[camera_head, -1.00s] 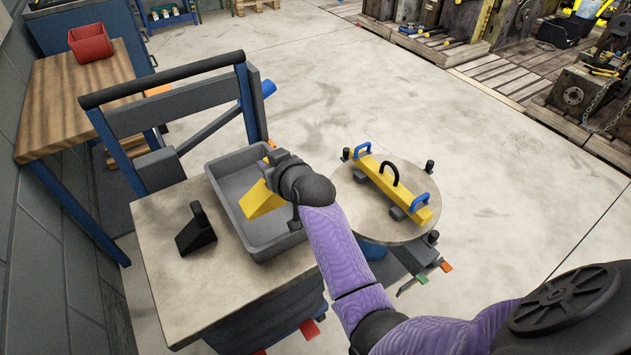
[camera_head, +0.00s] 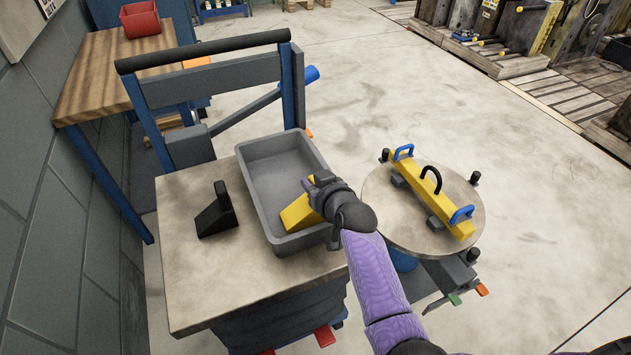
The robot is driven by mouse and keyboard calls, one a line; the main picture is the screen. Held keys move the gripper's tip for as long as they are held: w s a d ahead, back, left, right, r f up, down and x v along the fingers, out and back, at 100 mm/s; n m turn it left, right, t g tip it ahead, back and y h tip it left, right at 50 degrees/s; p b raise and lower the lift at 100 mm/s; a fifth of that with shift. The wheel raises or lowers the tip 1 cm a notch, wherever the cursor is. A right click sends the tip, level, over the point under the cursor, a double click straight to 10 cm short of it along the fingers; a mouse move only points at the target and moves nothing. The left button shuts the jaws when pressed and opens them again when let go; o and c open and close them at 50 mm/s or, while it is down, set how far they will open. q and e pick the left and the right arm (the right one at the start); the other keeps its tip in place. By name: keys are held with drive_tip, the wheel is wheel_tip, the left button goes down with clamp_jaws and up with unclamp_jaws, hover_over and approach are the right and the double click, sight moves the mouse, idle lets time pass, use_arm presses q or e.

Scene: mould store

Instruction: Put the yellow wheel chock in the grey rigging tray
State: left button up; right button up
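The yellow wheel chock (camera_head: 297,215) is a wedge at the near right part of the grey rigging tray (camera_head: 262,180), within its walls in the picture. I cannot tell whether it touches the tray floor. My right gripper (camera_head: 318,192) is at the top of the chock and appears shut on it, reaching in from the right; its fingers and the chock's upper end are partly hidden. The tray sits on a worktop (camera_head: 185,275) and is otherwise empty. My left gripper is not in view.
A black wedge chock (camera_head: 216,214) stands on the worktop left of the tray. A round table (camera_head: 385,215) at the right bears a yellow bar (camera_head: 432,197) with blue and black handles. A dark rail (camera_head: 205,50) on blue posts stands behind the tray.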

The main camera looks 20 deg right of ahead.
drive_tip(key=o, duration=0.3)
drive_tip(key=shift+r, duration=0.15)
use_arm(q)
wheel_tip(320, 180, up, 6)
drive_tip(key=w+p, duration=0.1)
drive_tip(key=p, duration=0.5)
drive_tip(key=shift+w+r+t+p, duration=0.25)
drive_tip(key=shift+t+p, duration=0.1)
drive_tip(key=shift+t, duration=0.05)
use_arm(e)
drive_tip(key=v, duration=1.2)
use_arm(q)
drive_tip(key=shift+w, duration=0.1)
